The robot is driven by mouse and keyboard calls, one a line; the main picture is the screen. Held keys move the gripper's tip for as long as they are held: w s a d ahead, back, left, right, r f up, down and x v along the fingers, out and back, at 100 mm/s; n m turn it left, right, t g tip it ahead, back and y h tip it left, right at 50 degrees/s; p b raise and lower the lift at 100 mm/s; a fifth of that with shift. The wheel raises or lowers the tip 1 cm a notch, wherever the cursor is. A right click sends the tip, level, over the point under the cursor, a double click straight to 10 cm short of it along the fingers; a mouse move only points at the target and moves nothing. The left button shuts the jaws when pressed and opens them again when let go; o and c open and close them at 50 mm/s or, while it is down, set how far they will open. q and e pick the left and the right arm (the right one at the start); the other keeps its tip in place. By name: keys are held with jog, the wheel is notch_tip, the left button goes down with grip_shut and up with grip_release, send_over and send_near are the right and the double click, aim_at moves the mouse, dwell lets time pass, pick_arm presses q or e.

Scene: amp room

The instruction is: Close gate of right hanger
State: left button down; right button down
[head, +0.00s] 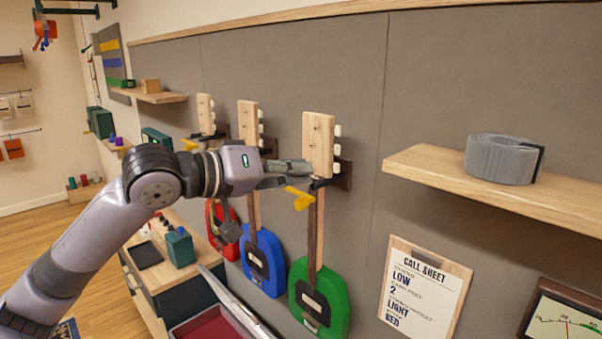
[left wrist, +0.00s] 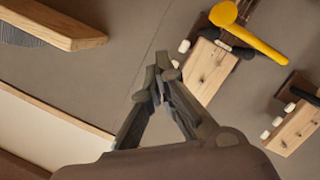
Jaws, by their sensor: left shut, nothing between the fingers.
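The right hanger (head: 344,174) is a dark bracket on the grey wall, holding the neck of the green guitar (head: 335,295). Its yellow gate (head: 299,198) sticks out from the bracket below the headstock, to the left of the neck. In the left wrist view the yellow gate (left wrist: 262,45) shows as a bar with a round end, beside the wooden headstock (left wrist: 205,70). My left gripper (head: 307,168) is shut and empty, just above the gate and close to the headstock; contact cannot be told. It also shows in the left wrist view (left wrist: 162,68). My right gripper is out of view.
A blue guitar (head: 262,265) and a red guitar (head: 214,225) hang to the left, with another yellow piece (head: 189,144) there. A wooden shelf (head: 440,168) with a grey roll (head: 500,160) juts out at right, above a call sheet (head: 425,295). Bare wall lies between.

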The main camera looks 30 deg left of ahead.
pick_arm(q)
jog(key=d+b+v, duration=0.1)
jog(key=b+v, duration=0.3)
jog(key=v, duration=0.4)
jog(key=shift+s, duration=0.4)
jog(key=shift+f, duration=0.1)
